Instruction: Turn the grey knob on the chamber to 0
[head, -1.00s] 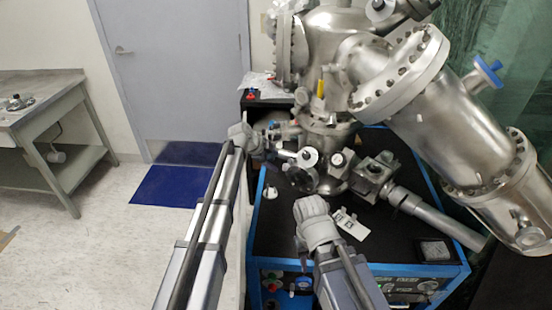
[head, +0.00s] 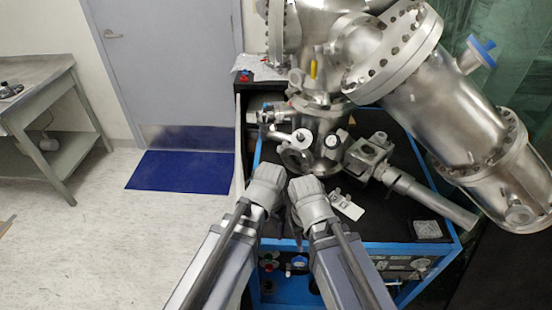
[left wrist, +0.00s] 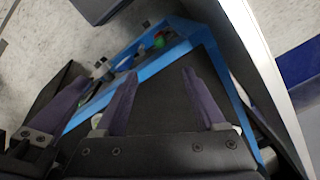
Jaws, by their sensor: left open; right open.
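The steel chamber (head: 322,108) stands on the black top of the blue-framed cart. Two small round pale-faced fittings, one on the left (head: 303,138) and one on the right (head: 332,142), sit on its front; I cannot tell which is the grey knob, nor read a setting. My left gripper (head: 277,212) is low in front of the chamber, apart from it, with its fingers mostly hidden in the head view. In the left wrist view its dark fingers (left wrist: 160,85) are spread and empty above the black top. My right gripper (head: 303,207) is close beside it, fingers mostly hidden, open.
A large flanged steel cylinder (head: 460,120) slopes down at the right. A valve with a long tube (head: 430,200) reaches over the cart top. A white card (head: 346,205) lies there. A side table (head: 45,95) stands far left; the floor between is clear.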

